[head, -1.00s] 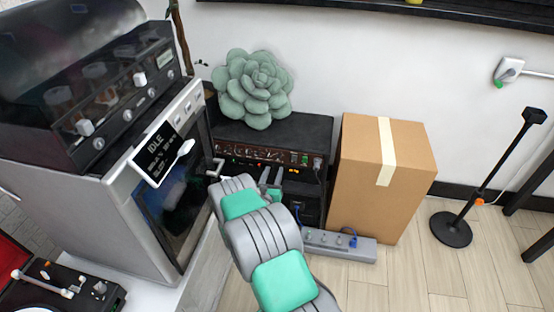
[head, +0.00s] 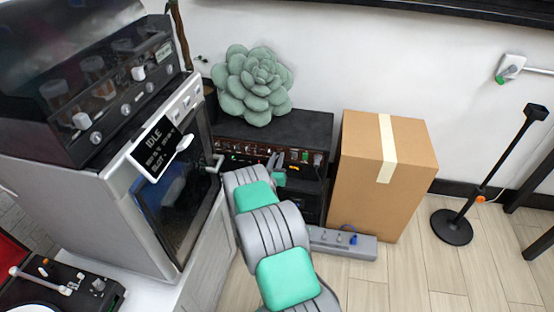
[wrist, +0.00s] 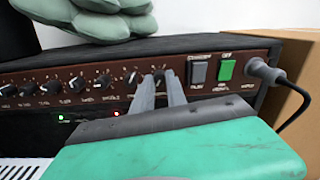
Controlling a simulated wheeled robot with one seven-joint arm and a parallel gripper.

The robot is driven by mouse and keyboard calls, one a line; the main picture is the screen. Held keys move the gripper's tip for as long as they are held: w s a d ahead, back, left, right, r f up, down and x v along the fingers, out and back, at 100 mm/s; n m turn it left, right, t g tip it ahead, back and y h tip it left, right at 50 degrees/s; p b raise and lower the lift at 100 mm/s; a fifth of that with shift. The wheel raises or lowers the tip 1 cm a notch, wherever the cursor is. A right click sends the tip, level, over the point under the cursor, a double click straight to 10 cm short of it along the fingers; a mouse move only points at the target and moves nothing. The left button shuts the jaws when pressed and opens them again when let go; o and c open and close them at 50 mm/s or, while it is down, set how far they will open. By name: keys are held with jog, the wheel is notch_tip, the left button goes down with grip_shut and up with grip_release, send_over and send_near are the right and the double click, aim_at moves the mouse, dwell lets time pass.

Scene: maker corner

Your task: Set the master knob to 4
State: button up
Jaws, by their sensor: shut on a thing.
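A black amplifier (head: 312,124) with a dark red front panel stands against the wall. In the wrist view, its panel (wrist: 291,52) carries a row of small black knobs with white markings. My gripper (head: 277,161) is at the right part of this row. In the wrist view, its two grey fingers (wrist: 160,82) are shut around the rightmost knob (wrist: 159,75), just left of the switches. The fingers cover much of this knob, and I cannot read its label or pointer setting. Another knob (wrist: 130,76) sits just left of the fingers.
A grey switch (wrist: 199,69), a green switch (wrist: 226,69) and a plugged cable (wrist: 265,70) are right of the fingers. A succulent (head: 252,85) sits on the amplifier. A cardboard box (head: 383,180) stands at right, an oven-like machine (head: 95,215) at left.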

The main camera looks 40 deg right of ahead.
grip_shut()
jog(key=shift+f+m+b, duration=0.1)
jog(key=shift+m+b, duration=0.3)
jog(key=shift+m, duration=0.1)
jog(key=m+b, duration=1.2)
jog(key=m, duration=1)
jog(key=shift+s+y, duration=0.1)
jog(key=shift+y, duration=0.2)
jog(key=shift+r+m, duration=0.2)
jog(key=shift+m, duration=0.1)
